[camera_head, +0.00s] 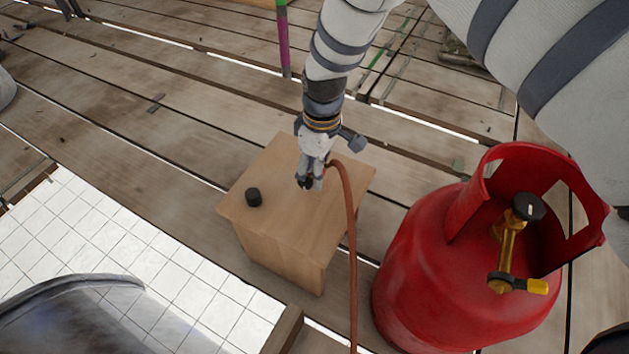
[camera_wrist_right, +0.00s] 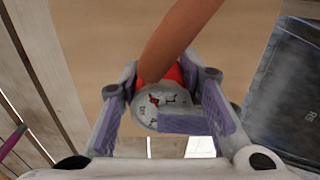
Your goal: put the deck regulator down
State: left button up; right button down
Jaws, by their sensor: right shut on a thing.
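My right gripper (camera_head: 310,184) is over the top of a light wooden box (camera_head: 290,228). In the right wrist view its fingers (camera_wrist_right: 172,118) are shut on the deck regulator (camera_wrist_right: 160,102), a round grey-white piece with red on it. The regulator is mostly hidden by the gripper in the head view. A brown-orange hose (camera_head: 350,240) runs from it down past the box's right side; it also crosses the right wrist view (camera_wrist_right: 182,38). I cannot tell whether the regulator touches the box top. My left gripper is not in view.
A small black cap (camera_head: 253,197) sits on the box's left part. A red gas cylinder (camera_head: 425,270) with a brass valve (camera_head: 507,245) stands right of the box. White tiles (camera_head: 130,245) lie at lower left. Wooden planks (camera_head: 150,110) surround the box.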

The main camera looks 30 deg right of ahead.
jog(key=f, duration=0.1)
jog(key=f+b, duration=0.1)
jog(key=f, duration=0.2)
jog(key=shift+w+b, duration=0.25)
jog(key=shift+b, duration=0.1)
jog(key=shift+r, duration=0.25)
jog(key=c, duration=1.6)
grip_release()
jog(key=shift+f, duration=0.2)
jog(key=o, duration=0.8)
jog(key=r+p, duration=0.1)
jog(key=r, duration=0.3)
jog(key=r+p, duration=0.2)
jog(key=r, duration=0.2)
jog(key=r+p, duration=0.1)
jog(key=r, duration=0.3)
jog(key=shift+s+d+r, duration=0.15)
jog(key=shift+d+r, duration=0.1)
jog(key=shift+f, duration=0.1)
